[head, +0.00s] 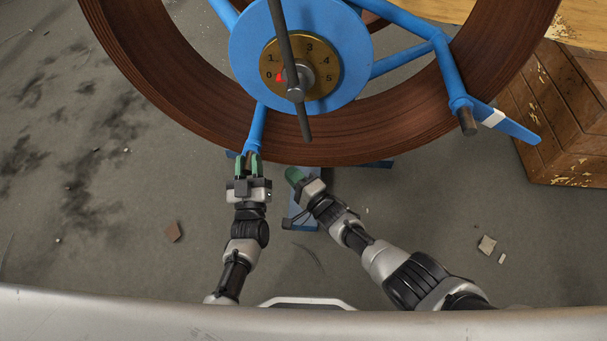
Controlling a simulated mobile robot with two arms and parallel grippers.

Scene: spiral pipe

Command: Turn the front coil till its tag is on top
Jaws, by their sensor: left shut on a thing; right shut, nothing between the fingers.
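The front coil (400,130) is a large brown wound ring on blue spokes, seen from above. Its blue hub disc (245,65) carries a brass dial (318,60) with numbers and a red marker (279,77) near 0. A white patch (494,117) shows on the blue arm sticking out at the lower right; I cannot tell whether it is the tag. My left gripper (250,162) is shut on the lower blue spoke (256,128) by the coil's lower rim. My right gripper (294,175) is shut and empty, just right of it, below the rim.
A dark rod (287,45) crosses in front of the hub. A wooden crate (560,115) is at the right. Small debris lies on the grey floor (130,200), which is mostly clear at the left.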

